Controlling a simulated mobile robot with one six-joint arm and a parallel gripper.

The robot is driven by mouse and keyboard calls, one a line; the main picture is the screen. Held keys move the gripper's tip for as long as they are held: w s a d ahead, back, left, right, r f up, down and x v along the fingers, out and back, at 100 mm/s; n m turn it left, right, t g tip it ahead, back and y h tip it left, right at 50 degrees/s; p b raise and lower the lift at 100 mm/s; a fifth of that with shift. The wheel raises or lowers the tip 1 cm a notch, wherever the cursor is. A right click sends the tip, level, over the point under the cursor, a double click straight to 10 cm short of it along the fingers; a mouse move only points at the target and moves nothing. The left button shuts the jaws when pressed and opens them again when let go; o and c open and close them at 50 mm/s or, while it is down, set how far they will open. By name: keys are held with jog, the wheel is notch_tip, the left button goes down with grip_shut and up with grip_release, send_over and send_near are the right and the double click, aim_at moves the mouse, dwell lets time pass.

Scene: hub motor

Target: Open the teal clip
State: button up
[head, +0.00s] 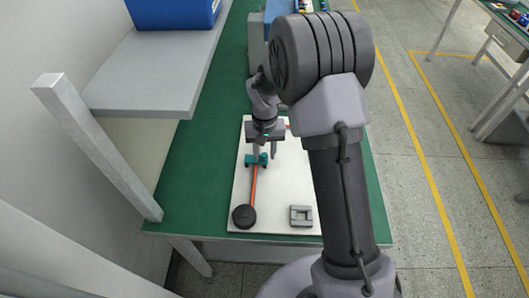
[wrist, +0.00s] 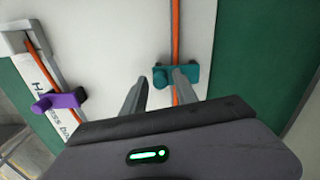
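The teal clip (head: 252,161) sits on the white board around an orange cable (head: 254,186). In the wrist view the teal clip (wrist: 190,71) is a small plate with a rounded knob at its left end, and the cable (wrist: 176,30) runs past it. My gripper (head: 264,151) is just above the clip, pointing down. In the wrist view my gripper (wrist: 162,76) is open, with nothing between its fingers. Its right fingertip overlaps the clip and its left fingertip is left of the knob. I cannot tell whether they touch. Whether the clip is open or closed is unclear.
A purple clip (wrist: 60,102) and a grey frame (wrist: 22,38) lie to the left in the wrist view. On the white board (head: 283,190), a black round part (head: 243,216) is at the cable's end and a grey square block (head: 301,216) is right. A grey shelf (head: 150,70) stands left.

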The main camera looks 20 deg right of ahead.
grip_shut()
dwell(1.2)
